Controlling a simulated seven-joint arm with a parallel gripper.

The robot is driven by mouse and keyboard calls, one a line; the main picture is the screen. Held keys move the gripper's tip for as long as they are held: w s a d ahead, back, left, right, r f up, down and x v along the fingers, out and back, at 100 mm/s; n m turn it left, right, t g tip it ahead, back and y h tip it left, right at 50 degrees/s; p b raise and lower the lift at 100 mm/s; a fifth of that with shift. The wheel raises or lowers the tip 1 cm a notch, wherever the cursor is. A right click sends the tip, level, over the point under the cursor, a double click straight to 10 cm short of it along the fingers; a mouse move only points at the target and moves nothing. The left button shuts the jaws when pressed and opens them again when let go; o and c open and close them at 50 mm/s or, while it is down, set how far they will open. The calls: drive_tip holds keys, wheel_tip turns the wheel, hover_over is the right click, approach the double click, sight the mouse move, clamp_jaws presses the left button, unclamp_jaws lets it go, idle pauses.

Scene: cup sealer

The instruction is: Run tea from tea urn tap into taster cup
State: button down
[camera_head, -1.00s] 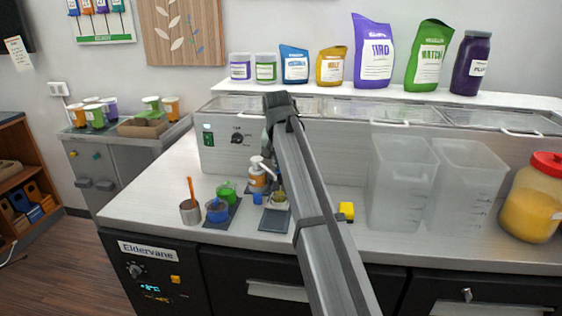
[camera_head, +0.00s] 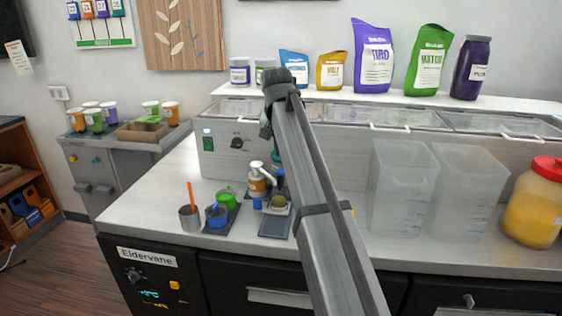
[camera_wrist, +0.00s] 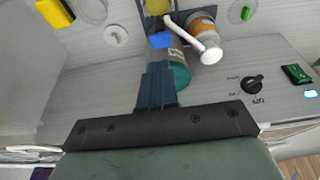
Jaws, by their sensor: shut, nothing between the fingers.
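In the wrist view my gripper (camera_wrist: 158,68) is shut, with dark blue fingers and nothing held. A teal labelled cylinder (camera_wrist: 180,74) stands beside the fingertips; I cannot tell whether it is the tea urn or whether they touch. A bright blue piece (camera_wrist: 161,40), possibly a tap, lies just beyond the fingertips, also visible in the head view (camera_head: 280,178). A small cup with yellow-green contents (camera_head: 280,202) stands below it on a dark mat (camera_head: 274,229); it may be the taster cup. In the head view, my arm hides the fingers and most of the teal cylinder.
A white-nozzled orange pump bottle (camera_head: 257,184) stands close to the left. Blue (camera_head: 216,214) and green (camera_head: 227,200) cups and a metal cup with a stick (camera_head: 190,217) are farther left. Clear bins (camera_head: 400,187) stand right. A panel with a dial (camera_head: 238,144) rises behind.

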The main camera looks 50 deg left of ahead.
drive_tip(key=v, duration=0.7)
drive_tip(key=shift+w, duration=0.1)
idle(0.5)
